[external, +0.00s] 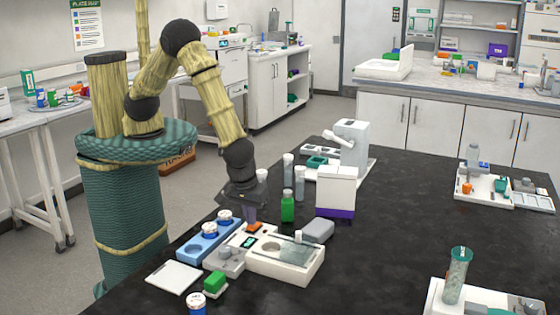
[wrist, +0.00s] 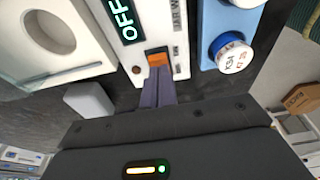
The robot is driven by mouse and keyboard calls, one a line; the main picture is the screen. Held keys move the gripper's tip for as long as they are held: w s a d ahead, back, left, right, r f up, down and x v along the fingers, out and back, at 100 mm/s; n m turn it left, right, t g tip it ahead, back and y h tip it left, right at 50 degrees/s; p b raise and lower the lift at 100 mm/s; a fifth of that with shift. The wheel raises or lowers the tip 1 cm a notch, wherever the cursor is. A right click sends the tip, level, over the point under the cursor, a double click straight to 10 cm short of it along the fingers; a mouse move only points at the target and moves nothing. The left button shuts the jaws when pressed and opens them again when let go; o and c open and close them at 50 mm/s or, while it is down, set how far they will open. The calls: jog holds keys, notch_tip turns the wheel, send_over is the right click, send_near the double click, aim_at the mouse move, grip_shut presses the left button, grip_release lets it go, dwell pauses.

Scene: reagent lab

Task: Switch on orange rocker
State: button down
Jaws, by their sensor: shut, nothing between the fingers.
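The orange rocker (wrist: 157,59) sits on the face of a white panel beside a green-lettered display (wrist: 118,14) that reads OFF. In the external view the orange rocker (external: 254,226) shows just at my fingertips. My gripper (wrist: 158,72) is shut and empty, its two fingers together with their tips at the rocker's near edge. I cannot tell whether they touch it or are just short of it. The tips partly cover the rocker.
A blue rack (external: 207,242) with white-capped vials stands left of the device. A white card (external: 173,277) lies front left.

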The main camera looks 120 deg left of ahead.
jog(key=shift+f, duration=0.1)
dwell(0.3)
jog(key=shift+d+f+y+b, duration=0.25)
jog(key=shift+f+y+b, duration=0.2)
jog(key=shift+y+b, duration=0.05)
jog(key=shift+r, duration=0.1)
jog(key=shift+a+r, duration=0.1)
jog(key=shift+a, duration=0.15)
jog(key=shift+a+r, duration=0.15)
jog(key=shift+a, duration=0.4)
jog(key=shift+r, duration=0.1)
